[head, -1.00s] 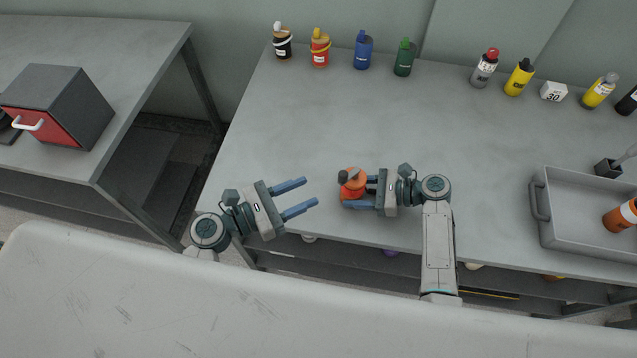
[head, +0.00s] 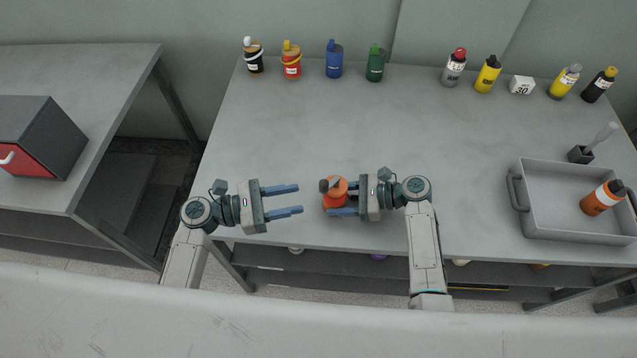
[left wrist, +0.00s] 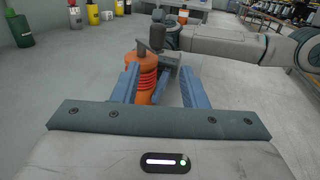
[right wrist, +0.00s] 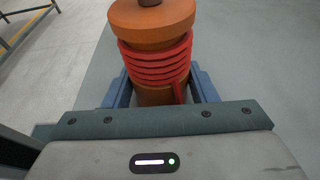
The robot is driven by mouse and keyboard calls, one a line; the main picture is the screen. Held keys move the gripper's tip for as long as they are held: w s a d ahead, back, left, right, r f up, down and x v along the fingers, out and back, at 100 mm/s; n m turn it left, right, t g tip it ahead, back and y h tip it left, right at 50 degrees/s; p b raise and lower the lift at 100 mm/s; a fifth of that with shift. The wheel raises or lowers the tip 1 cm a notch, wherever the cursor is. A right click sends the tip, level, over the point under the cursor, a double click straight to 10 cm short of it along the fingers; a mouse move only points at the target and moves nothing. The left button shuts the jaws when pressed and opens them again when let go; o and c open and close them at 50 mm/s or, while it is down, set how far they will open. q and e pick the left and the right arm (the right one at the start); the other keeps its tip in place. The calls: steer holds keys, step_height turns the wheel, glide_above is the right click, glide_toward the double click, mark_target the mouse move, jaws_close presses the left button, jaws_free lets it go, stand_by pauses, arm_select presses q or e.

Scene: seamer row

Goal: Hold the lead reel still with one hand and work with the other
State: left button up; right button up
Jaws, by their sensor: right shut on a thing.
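The lead reel (head: 333,199) is an orange spool with red cord wound around it and a dark knob on top. It stands upright near the front edge of the table. My right gripper (head: 334,200) is shut on the reel from the right; the right wrist view shows the reel (right wrist: 157,55) between its fingers. My left gripper (head: 300,199) is open and empty to the left of the reel, its fingers pointing at it. In the left wrist view the reel (left wrist: 144,75) appears ahead, between the fingers in line of sight, left of centre.
Several bottles and small tubs, such as a blue bottle (head: 334,62), line the table's back edge. A grey tray (head: 548,225) with an orange bottle (head: 602,198) stands at right. A red-fronted box (head: 30,150) sits on the left table. The middle of the table (head: 350,125) is clear.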

mark_target(325, 183)
arm_select(q)
steer(key=w+a+r+m+g, duration=0.3)
steer(key=w+m+g, duration=0.5)
steer(key=g, duration=0.4)
steer(key=x, duration=0.8)
steer(key=s+x, duration=0.1)
steer(key=x, duration=0.3)
steer(key=shift+a, duration=0.2)
jaws_close()
